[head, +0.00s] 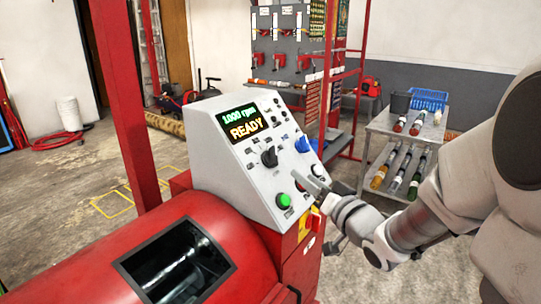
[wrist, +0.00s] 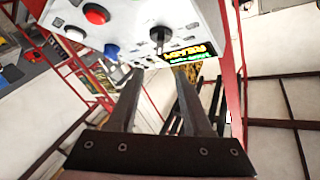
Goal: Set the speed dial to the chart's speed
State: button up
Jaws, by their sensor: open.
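A sloped grey control panel (head: 235,160) carries a lit display (head: 245,122) reading 1000 rpm and READY. The panel labels are too small to read, so I cannot tell which is the speed dial. My gripper (head: 310,183) is open and empty in front of the panel's right side. No chart is readable.
A red drum (head: 80,260) with a dark window lies in front. A metal cart (head: 425,132) with bottles and a blue basket (head: 428,99) stands right. Open floor lies left.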

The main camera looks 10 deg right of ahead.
aim_at(276, 155)
jog(key=b+x, duration=0.3)
jog(key=x, duration=1.2)
jog(key=shift+w+a+b, duration=0.1)
jog(key=shift+w+b, duration=0.25)
jog(key=shift+c, duration=0.2)
jog(key=c, duration=0.7)
jog(key=shift+f, duration=0.1)
grip_shut()
